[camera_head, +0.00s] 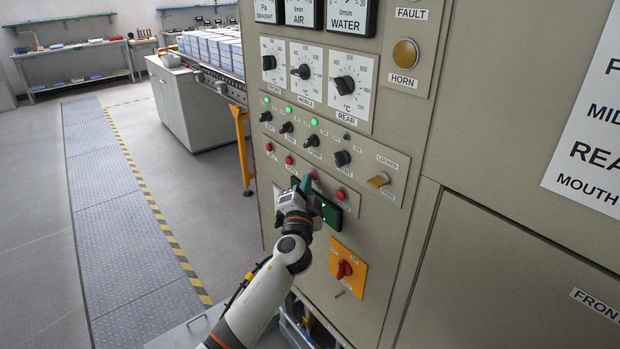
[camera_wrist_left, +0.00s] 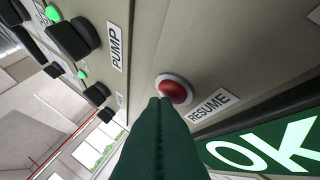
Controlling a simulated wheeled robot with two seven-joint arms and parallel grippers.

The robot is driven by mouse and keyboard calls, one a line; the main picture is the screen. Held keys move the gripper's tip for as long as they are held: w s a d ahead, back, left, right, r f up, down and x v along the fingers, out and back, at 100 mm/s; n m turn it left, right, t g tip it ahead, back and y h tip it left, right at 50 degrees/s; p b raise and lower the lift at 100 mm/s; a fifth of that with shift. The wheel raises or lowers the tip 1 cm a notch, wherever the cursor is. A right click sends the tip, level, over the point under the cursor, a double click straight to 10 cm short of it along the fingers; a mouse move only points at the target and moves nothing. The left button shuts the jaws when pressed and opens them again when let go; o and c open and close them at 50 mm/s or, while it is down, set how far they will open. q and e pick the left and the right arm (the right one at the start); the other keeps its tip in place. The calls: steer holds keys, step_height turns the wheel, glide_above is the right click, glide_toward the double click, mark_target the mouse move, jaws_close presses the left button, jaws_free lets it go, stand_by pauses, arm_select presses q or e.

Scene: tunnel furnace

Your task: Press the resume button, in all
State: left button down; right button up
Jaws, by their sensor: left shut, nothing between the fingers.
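The resume button (camera_wrist_left: 176,90) is a round red button in a pale ring, with a RESUME label (camera_wrist_left: 210,107) beside it in the left wrist view. In the head view the red button (camera_head: 314,174) just beyond the fingertips appears to be this one; its label is hidden there. My left gripper (camera_wrist_left: 160,101) has its green fingers shut and empty. The tips overlap the near edge of the button's ring; I cannot tell whether they touch it. The left gripper (camera_head: 306,181) also shows in the head view, close to the panel. My right gripper is out of view.
Black knobs (camera_head: 312,140) with green lamps sit above the row of red buttons. A green OK display (camera_wrist_left: 265,150) lies beside the button. A yellow plate with a red rotary switch (camera_head: 345,269) is lower. The floor (camera_head: 45,200) at left is clear.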

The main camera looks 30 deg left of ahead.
arm_select(q)
steer(key=shift+s+a, duration=0.3)
steer(key=shift+s, duration=0.55)
steer(key=shift+s+a+p, duration=0.15)
steer(key=shift+s+a, duration=0.15)
steer(key=shift+s, duration=0.45)
steer(key=shift+s+a+p, duration=0.15)
steer(key=shift+s+a, duration=0.2)
steer(key=shift+s, duration=0.45)
steer(key=shift+s+a+p, duration=0.15)
steer(key=shift+s+a, duration=0.15)
steer(key=shift+s, duration=0.45)
